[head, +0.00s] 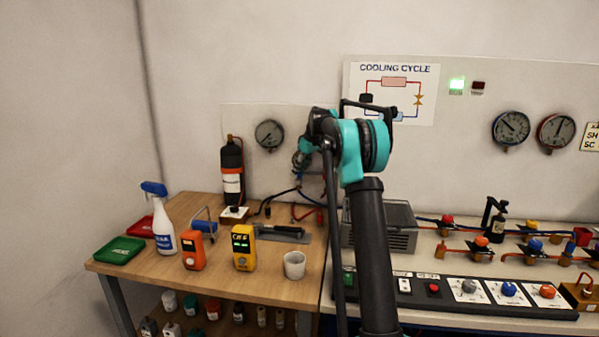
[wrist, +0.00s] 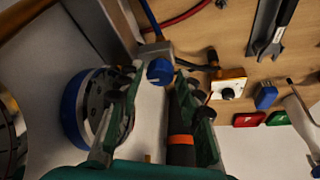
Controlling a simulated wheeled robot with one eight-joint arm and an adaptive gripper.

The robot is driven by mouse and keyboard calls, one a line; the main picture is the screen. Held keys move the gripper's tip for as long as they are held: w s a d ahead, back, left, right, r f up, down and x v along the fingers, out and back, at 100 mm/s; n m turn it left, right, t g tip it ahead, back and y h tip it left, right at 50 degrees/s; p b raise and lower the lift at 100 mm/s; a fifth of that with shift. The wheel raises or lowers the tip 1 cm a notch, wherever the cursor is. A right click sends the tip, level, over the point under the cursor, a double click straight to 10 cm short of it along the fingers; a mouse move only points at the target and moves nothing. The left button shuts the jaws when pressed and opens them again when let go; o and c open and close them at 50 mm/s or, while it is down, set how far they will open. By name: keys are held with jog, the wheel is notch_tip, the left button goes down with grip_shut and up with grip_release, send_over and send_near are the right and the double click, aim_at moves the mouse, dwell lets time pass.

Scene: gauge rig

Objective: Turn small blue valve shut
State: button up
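A small blue valve knob (wrist: 159,70) shows in the wrist view, on a grey metal block (wrist: 155,48). My gripper (wrist: 158,82) is open, with one finger on each side of the knob. The knob sits near the fingertips; I cannot tell whether either finger touches it. In the head view my arm reaches over the bench to the wall panel, and my gripper (head: 302,160) is small and partly hidden there by the arm. The knob cannot be made out clearly in that view.
A round blue-rimmed part (wrist: 76,112) is close beside my left finger. A black bottle with an orange band (head: 232,172) stands left of the gripper. Hoses run over the wooden bench (head: 200,284). Other coloured valves, including a blue one (head: 535,245), are at right.

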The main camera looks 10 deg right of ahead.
jog(key=shift+f, duration=0.15)
grip_shut()
